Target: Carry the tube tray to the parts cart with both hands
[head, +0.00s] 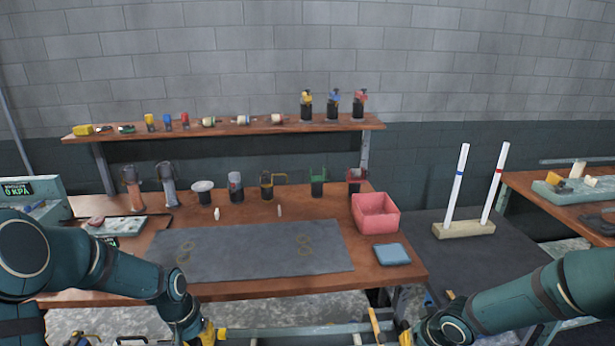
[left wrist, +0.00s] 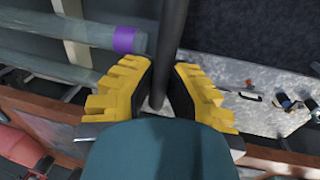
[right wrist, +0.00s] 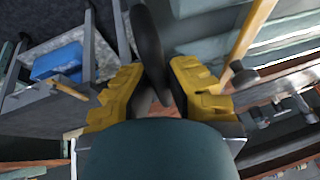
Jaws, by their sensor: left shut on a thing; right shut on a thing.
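The tube tray (head: 290,330) shows only as a strip at the bottom edge of the head view, between my two grippers. My left gripper (head: 207,334) is shut on a dark handle (left wrist: 172,35), with clear tubes (left wrist: 70,38), one purple-banded, beside it in the left wrist view. My right gripper (head: 405,338) is shut on another dark handle (right wrist: 150,40); pale tubes or rails lie to its right in the right wrist view. Most of the tray is below the head view. A grey frame with a blue box (right wrist: 57,62) stands left in the right wrist view; I cannot tell whether it is the parts cart.
A wooden workbench (head: 140,280) with a grey mat (head: 240,250), pink bin (head: 375,214) and several tools stands ahead. A wooden stand (head: 463,230) holds two upright white rods on a dark surface. Another table (head: 530,190) is at the right. Concrete floor shows below the bench.

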